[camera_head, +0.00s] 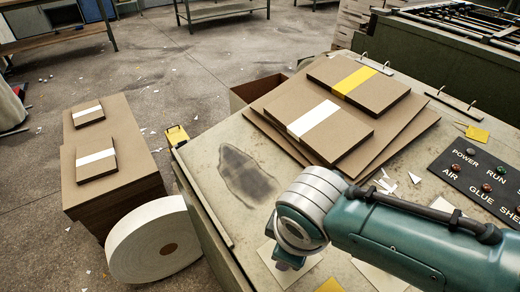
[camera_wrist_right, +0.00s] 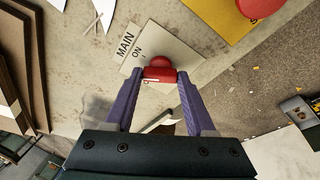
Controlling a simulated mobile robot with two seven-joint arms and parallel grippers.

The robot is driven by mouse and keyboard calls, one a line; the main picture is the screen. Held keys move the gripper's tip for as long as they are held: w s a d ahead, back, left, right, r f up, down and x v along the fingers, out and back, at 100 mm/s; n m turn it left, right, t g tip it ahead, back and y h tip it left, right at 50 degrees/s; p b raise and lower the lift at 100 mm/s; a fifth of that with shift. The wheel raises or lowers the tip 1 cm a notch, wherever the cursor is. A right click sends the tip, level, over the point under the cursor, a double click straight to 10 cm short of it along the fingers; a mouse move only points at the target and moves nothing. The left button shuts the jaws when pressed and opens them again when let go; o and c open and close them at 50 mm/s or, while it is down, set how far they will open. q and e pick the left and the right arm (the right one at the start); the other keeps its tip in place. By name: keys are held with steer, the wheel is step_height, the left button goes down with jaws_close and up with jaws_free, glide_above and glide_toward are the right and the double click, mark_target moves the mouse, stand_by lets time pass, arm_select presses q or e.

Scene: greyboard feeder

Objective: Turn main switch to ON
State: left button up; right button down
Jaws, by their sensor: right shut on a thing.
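The main switch has a red handle (camera_wrist_right: 159,76) with a white mark, on a pale plate (camera_wrist_right: 177,50) lettered MAIN and ON, in the right wrist view. My right gripper (camera_wrist_right: 160,80) has its two purple fingers closed on either side of the red handle. The handle lies across between the fingertips, below the lettering in the picture. Which position the switch points to I cannot tell. In the head view my right arm's wrist hides the switch. My left gripper is in neither view.
A red button (camera_wrist_right: 258,7) on a yellow plate (camera_wrist_right: 218,18) is near the switch. In the head view, brown board stacks (camera_head: 325,128) lie on the bench, with an indicator panel (camera_head: 478,172) to the right. A white roll (camera_head: 125,248) stands at lower left.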

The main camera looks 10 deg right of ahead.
steer(key=m, duration=0.3)
steer(key=shift+a+t+h, duration=0.1)
steer(key=shift+t+h, duration=0.2)
steer(key=shift+h, duration=0.1)
steer(key=shift+m, duration=1.3)
steer(key=shift+c, duration=1.2)
jaws_free()
